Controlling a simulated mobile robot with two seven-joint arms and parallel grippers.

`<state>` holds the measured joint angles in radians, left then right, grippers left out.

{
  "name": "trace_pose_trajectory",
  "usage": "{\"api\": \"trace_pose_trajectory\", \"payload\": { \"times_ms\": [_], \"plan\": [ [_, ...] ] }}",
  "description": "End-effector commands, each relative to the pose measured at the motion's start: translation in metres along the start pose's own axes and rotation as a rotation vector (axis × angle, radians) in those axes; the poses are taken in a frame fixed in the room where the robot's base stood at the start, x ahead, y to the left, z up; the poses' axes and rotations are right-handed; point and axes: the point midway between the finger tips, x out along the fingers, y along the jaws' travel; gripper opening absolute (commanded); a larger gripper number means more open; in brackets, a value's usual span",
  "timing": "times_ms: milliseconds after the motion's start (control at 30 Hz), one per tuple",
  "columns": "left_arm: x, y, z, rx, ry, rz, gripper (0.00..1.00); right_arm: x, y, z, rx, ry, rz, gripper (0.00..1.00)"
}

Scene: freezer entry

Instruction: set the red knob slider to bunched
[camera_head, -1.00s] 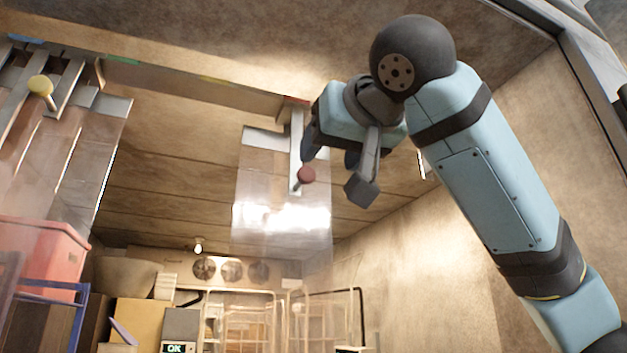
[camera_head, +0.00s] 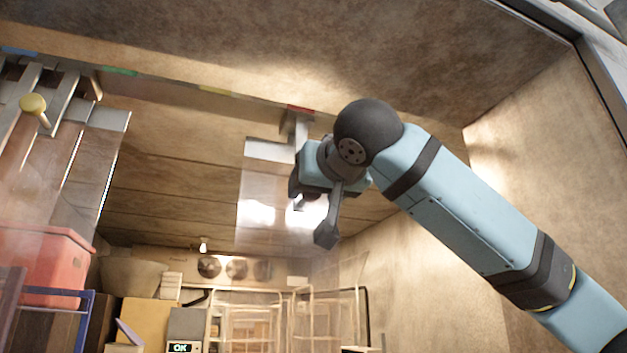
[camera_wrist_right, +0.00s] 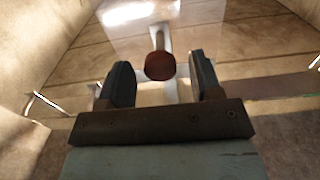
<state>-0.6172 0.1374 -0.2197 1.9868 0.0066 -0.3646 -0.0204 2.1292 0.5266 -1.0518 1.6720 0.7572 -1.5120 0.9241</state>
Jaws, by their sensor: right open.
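The red knob (camera_wrist_right: 159,66) shows in the right wrist view as a round dark-red end on a pale bar. In the head view it is hidden behind my right gripper. Its slider's upper part (camera_head: 298,125) hangs from the overhead rail (camera_head: 225,93) near a red mark (camera_head: 300,108), with a clear strip curtain (camera_head: 262,195) on it. My right gripper (camera_head: 312,212) is open. In the right wrist view its two fingers (camera_wrist_right: 159,58) stand on either side of the knob, with a gap on each side. How deep the knob sits between them is unclear. My left gripper is out of view.
Green (camera_head: 119,71) and yellow marks line the rail between. A red crate (camera_head: 50,265) is at lower left. Wire racks (camera_head: 250,325) stand at the back. Space left of the red slider looks clear.

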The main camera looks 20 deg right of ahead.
Motion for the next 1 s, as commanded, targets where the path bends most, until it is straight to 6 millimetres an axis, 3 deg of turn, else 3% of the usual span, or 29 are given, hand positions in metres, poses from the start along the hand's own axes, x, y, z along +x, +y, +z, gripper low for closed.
{"api": "trace_pose_trajectory", "payload": {
  "times_ms": [400,667,1000],
  "plan": [
    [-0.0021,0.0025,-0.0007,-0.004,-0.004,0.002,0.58,0.0091,0.0,0.0006,0.0,0.0,-0.001,0.59],
    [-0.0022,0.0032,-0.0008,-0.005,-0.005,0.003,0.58,0.0089,-0.0001,0.0005,0.0,0.0,-0.001,0.0],
    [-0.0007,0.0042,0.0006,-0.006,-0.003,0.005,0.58,0.0119,-0.0041,0.0019,0.0,-0.001,-0.004,0.0]
  ]
}}
